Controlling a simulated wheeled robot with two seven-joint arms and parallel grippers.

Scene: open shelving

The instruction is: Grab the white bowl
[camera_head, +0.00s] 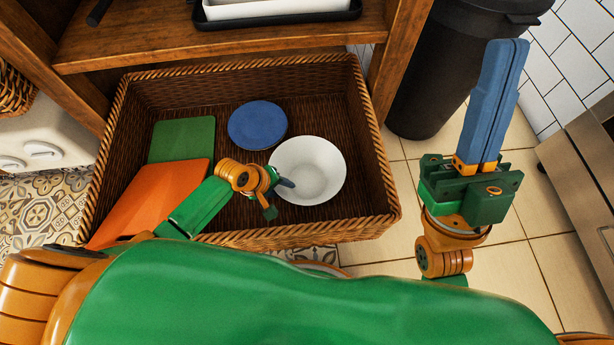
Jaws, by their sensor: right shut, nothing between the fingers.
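The white bowl (318,172) sits upright in the wicker basket (388,196), right of its middle, and looks empty. My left gripper (287,183) reaches down into the basket at the bowl's left side. A blue finger shows against the bowl's left rim. The wrist hides much of this gripper, so I cannot tell whether it is open or whether it touches the rim. My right gripper (508,50) points up, away from the bowl, over the floor right of the basket. Its blue fingers are together with nothing between them.
The basket also holds a blue plate (257,125) behind the bowl, a green board (182,139) and an orange board (150,200) at the left. A wooden shelf (220,43) stands behind it. A black bin (440,70) is at the back right.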

